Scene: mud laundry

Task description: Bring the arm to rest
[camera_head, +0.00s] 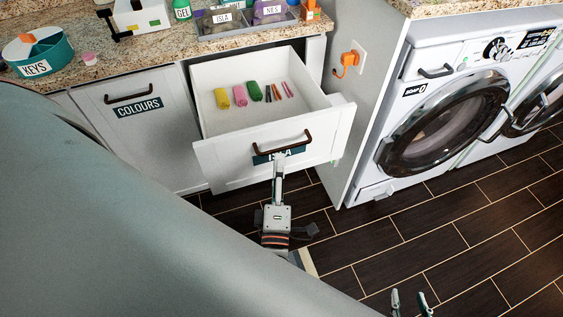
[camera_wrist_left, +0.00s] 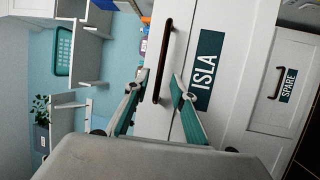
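A white drawer (camera_head: 212,155) labelled ISLA stands pulled out under the counter. Its dark bar handle (camera_head: 282,145) also shows in the left wrist view (camera_wrist_left: 163,60). My left gripper (camera_head: 278,165) is at the drawer front, just below the handle in the head view. In the left wrist view its fingers (camera_wrist_left: 159,84) are spread, with the handle between them in the picture; I see no finger closed on it. Whether they touch it I cannot tell. My right gripper (camera_head: 410,302) shows only its two fingertips at the bottom edge, apart and empty.
The drawer holds several rolled cloths (camera_head: 239,95) and thin sticks. A COLOURS cabinet front (camera_head: 160,145) is shut at left. A washing machine (camera_head: 430,130) stands at right. The counter (camera_head: 100,65) carries a KEYS tub (camera_head: 40,52). The dark tiled floor (camera_head: 440,225) is clear.

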